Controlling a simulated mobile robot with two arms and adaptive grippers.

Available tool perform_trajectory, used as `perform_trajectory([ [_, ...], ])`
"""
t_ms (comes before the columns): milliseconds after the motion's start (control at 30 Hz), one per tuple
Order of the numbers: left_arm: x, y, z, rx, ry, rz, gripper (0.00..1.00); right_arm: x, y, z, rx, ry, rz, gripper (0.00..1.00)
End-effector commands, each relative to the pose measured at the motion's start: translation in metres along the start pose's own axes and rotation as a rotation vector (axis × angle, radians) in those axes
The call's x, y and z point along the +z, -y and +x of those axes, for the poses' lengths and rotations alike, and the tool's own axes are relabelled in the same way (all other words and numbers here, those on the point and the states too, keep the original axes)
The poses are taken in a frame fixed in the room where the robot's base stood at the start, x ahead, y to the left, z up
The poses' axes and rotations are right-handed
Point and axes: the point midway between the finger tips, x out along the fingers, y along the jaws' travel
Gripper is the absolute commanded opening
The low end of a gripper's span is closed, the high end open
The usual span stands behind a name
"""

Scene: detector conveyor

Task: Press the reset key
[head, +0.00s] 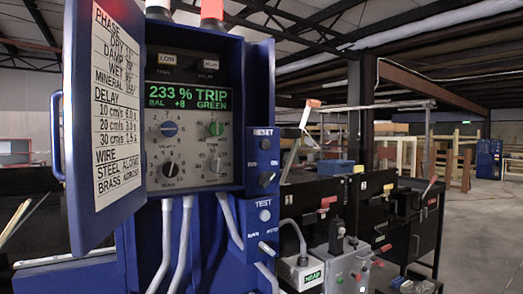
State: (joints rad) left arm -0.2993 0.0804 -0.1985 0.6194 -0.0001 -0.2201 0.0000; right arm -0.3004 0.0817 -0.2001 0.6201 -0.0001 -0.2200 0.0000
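A blue control cabinet (215,100) stands open at the left centre, its door swung out to the left with a printed settings card (117,100). On its right side is a narrow blue panel labelled RESET (264,132). I cannot tell which of these is the reset key. The green display (189,96) reads 233 % TRIP, BAL +0, GREEN. Neither of my grippers shows in the head view.
Below RESET is a TEST box (264,201) with a round button and a lever (267,248). White conduits run beneath the cabinet. A grey box (348,271) and black cabinets (372,200) stand to the right. Open floor (485,225) lies at far right.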

Motion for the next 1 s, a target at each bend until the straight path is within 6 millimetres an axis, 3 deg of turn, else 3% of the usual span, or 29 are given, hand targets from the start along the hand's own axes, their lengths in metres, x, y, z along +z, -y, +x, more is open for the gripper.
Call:
perform_trajectory([
  [433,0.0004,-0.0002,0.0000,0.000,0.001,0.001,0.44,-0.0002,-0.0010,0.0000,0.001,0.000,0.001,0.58],
  [867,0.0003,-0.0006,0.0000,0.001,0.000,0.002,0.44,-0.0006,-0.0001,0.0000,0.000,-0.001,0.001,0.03],
  [1000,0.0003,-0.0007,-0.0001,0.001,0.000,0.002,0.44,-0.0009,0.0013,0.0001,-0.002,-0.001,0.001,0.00],
])
